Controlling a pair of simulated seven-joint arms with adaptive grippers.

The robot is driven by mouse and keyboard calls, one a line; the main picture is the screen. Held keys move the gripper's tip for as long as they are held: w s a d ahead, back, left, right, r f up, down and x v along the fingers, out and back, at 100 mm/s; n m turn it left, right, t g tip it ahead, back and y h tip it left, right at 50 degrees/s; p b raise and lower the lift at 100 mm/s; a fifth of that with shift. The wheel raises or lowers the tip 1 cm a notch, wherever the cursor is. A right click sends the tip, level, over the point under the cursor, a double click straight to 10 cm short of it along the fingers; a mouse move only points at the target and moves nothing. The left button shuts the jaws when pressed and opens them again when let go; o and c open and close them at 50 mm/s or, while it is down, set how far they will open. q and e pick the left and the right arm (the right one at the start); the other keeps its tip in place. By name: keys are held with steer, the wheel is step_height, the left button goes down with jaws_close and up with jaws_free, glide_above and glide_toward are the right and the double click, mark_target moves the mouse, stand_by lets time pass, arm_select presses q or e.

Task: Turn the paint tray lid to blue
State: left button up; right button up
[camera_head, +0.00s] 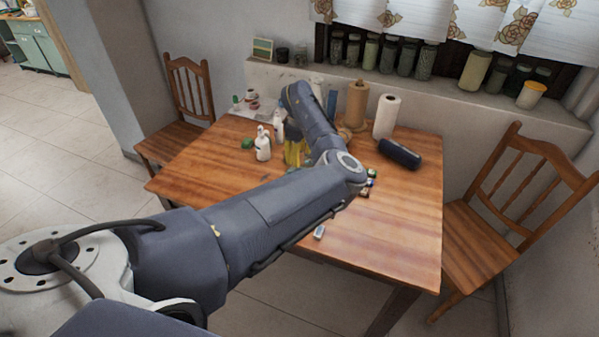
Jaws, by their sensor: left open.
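My left arm reaches across the wooden table (225,178). Its wrist bends down at the far side, and my left gripper (293,133) is small, dark and partly hidden there, among the bottles and a yellow item (296,153). It is open, and I cannot make out anything between its fingers. A group of small coloured pieces (369,183), with green, blue and red on them, lies just right of my arm's bend. I cannot tell whether this is the paint tray or which colour its lid faces. My right gripper is not in view.
A white bottle (263,144), a green item (247,143), a brown roll (356,104), a white paper roll (386,117) and a dark cylinder (400,153) stand or lie on the table. A small grey block (319,232) lies near the front. The front right is mostly clear.

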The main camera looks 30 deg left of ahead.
arm_select(q)
step_height(320, 180, down, 8)
steer(key=shift+w+f, duration=0.1)
stand_by(0.4)
steer(key=shift+c, duration=0.2)
jaws_close()
